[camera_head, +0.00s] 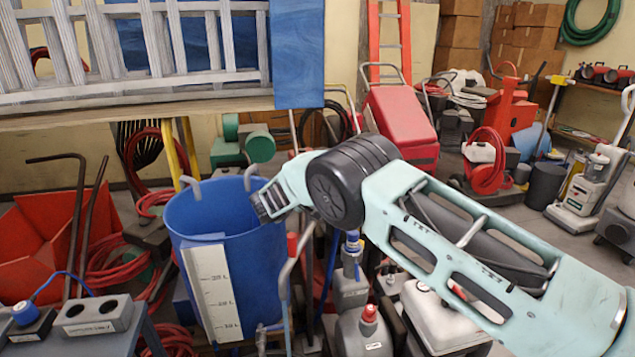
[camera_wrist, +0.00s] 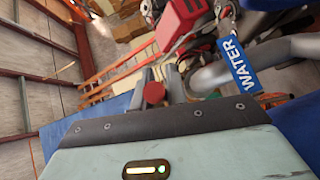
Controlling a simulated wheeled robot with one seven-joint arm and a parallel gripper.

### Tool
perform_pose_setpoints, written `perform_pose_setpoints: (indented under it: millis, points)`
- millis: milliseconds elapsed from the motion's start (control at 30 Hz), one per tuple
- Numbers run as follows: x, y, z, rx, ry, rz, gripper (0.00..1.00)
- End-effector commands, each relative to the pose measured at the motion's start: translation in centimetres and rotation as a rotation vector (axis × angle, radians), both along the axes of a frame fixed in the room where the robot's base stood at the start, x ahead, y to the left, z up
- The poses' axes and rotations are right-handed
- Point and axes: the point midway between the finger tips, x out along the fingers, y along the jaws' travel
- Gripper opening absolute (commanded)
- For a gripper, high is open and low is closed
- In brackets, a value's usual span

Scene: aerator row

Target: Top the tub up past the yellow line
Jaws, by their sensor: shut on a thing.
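The blue tub (camera_head: 224,225) stands upright at the lower left of the head view. A white scale strip (camera_head: 213,290) with litre marks runs down its front. I cannot make out a yellow line or the water level inside. My gripper (camera_head: 265,205) is at the tub's right rim, its fingertips hard to make out there. In the wrist view my gripper (camera_wrist: 161,80) is shut on a red knob (camera_wrist: 154,94) between its fingers. A grey pipe (camera_wrist: 285,48) with a blue WATER tag (camera_wrist: 237,59) is right beside it.
Grey canisters (camera_head: 363,330) and a white container (camera_head: 437,315) crowd the floor under my arm. A red crate (camera_head: 40,245) is at left, with red hoses (camera_head: 110,262) beside it.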

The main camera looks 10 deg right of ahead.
Motion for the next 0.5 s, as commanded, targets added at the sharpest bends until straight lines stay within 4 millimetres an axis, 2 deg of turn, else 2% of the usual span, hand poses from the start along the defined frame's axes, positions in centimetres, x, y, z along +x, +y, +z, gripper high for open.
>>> perform_pose_setpoints:
  millis: [100,133,200,500]
  points:
    - [0.05,0.07,0.04,0.001,-0.001,0.003,0.00]
    - [0.05,0.07,0.05,0.001,-0.001,0.003,0.23]
    - [0.05,0.05,0.05,0.001,-0.001,0.003,0.36]
    - [0.01,0.01,-0.03,0.001,0.000,0.002,0.36]
